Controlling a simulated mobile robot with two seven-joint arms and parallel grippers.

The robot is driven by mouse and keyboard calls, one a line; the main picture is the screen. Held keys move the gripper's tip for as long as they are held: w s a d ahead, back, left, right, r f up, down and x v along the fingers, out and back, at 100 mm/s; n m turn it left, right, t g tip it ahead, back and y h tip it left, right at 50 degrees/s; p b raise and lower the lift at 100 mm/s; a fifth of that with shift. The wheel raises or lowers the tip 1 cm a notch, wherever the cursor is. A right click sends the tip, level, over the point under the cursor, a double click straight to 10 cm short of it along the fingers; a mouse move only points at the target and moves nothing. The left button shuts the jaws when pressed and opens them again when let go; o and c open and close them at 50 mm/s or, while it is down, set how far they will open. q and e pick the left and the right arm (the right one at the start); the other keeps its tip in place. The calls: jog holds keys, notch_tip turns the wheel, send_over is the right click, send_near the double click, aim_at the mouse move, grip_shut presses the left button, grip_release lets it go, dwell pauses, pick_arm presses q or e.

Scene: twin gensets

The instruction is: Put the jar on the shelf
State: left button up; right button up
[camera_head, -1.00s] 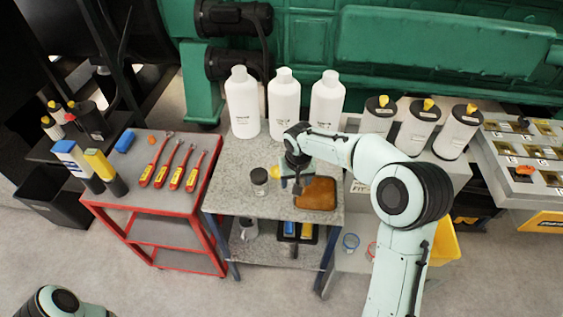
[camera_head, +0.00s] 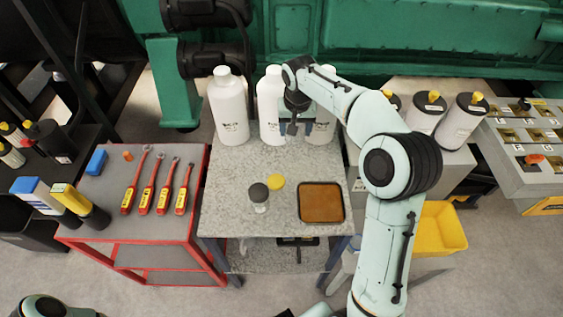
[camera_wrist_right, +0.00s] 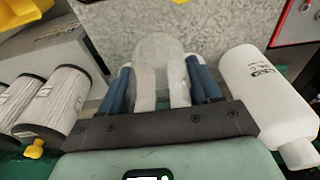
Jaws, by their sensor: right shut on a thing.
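A small clear jar with a dark grey lid (camera_head: 259,196) stands upright on the grey speckled table top (camera_head: 235,170). A flat yellow disc (camera_head: 276,181) lies beside it. My right gripper (camera_head: 295,127) is over the back of the table, in front of the white bottles. In the right wrist view its blue fingers (camera_wrist_right: 160,85) are shut on a pale, translucent, round-ended thing (camera_wrist_right: 160,47); I cannot tell exactly what it is. A lower shelf (camera_head: 262,262) shows under the table top. My left gripper is out of view.
White bottles (camera_head: 228,108) stand along the table's back, partly behind my right arm. A brown tray (camera_head: 321,203) lies at the table's right. A red cart (camera_head: 160,225) with several wrenches stands left. Filter canisters (camera_head: 462,118) and a yellow bin (camera_head: 440,228) are right.

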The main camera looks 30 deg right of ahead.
aim_at(297, 143)
jog(key=f, duration=0.2)
jog(key=s+f, duration=0.1)
jog(key=f, duration=0.2)
jog(key=shift+f+b, duration=0.15)
jog(key=shift+b, duration=0.15)
notch_tip(297, 143, down, 7)
jog(key=shift+w+f, duration=0.15)
jog(key=shift+f, duration=0.05)
jog(key=shift+f+b, duration=0.35)
jog(key=shift+f, duration=2.2)
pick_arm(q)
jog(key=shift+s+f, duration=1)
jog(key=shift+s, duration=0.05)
pick_arm(e)
jog(key=shift+f, duration=0.15)
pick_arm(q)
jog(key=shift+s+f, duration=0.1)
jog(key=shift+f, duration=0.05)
pick_arm(e)
jog(key=o, duration=1)
jog(key=shift+o, duration=0.2)
